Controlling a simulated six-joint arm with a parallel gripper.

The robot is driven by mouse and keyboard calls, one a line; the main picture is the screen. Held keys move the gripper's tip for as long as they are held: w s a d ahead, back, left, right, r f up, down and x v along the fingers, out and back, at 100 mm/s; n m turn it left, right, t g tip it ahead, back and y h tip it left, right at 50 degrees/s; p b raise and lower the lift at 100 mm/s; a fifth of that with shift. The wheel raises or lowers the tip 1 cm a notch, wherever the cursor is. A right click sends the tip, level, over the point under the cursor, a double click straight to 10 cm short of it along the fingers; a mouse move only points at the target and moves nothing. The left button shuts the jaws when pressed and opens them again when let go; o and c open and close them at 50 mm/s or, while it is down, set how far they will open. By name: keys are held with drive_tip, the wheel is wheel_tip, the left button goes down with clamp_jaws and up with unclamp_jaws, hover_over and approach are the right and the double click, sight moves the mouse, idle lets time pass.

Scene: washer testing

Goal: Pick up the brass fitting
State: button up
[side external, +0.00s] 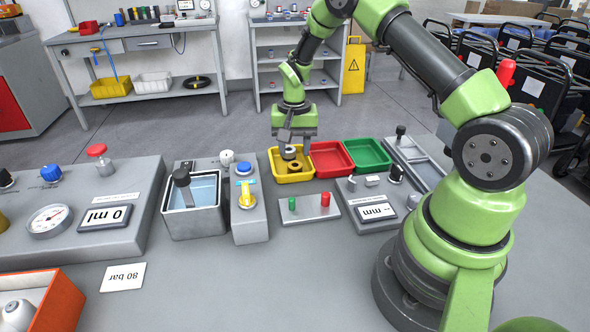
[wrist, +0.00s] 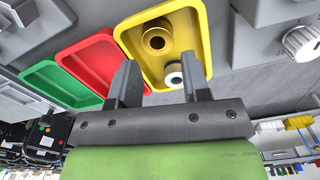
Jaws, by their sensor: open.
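The brass fitting (wrist: 156,40) is a round, gold-coloured piece with a hole and a flange, lying in the yellow tray (wrist: 200,28). A white-and-dark ring-shaped piece (wrist: 173,77) sits beside it in the same tray. In the side view the brass fitting (side external: 295,167) is in the yellow tray (side external: 294,178), with the pale piece (side external: 289,153) just behind it. My gripper (wrist: 158,60) is open and empty above the tray, its fingers apart in the wrist view. In the side view my gripper (side external: 297,143) hangs over the tray's back part, pointing down.
A red tray (side external: 333,172) and a green tray (side external: 367,165) stand to the right of the yellow one, both empty. A water tank (side external: 195,218) and a valve block (side external: 250,222) are to the left. A button panel (side external: 309,212) and a gauge unit (side external: 375,213) stand in front.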

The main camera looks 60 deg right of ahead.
sight(295, 164)
wheel_tip(295, 164, down, 5)
drive_tip(key=shift+s+a+f, duration=0.1)
drive_tip(key=c, duration=0.6)
